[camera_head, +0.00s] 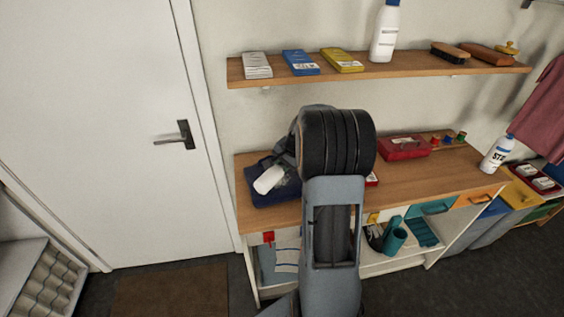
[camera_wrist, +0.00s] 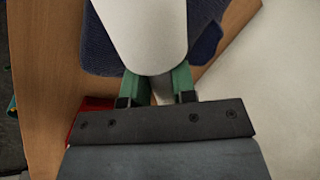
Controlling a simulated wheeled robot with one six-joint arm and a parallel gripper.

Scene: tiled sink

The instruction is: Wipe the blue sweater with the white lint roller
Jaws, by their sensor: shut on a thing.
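The blue sweater (camera_head: 262,194) lies folded on the left end of the wooden counter, partly hidden behind my arm. The white lint roller (camera_head: 269,179) is over the sweater in the head view. In the wrist view the roller (camera_wrist: 143,32) is large and covers the middle of the sweater (camera_wrist: 97,48). My gripper (camera_wrist: 158,84), with green fingers, is shut on the lint roller. The fingers are mostly hidden by my arm in the head view. I cannot tell whether the roller touches the sweater.
The wooden counter (camera_head: 440,179) holds a red box (camera_head: 404,147) and a white bottle (camera_head: 496,154) to the right. A shelf (camera_head: 385,76) above holds boxes, brushes and a bottle (camera_head: 385,31). The wall is close behind the sweater. A door (camera_head: 90,120) is at left.

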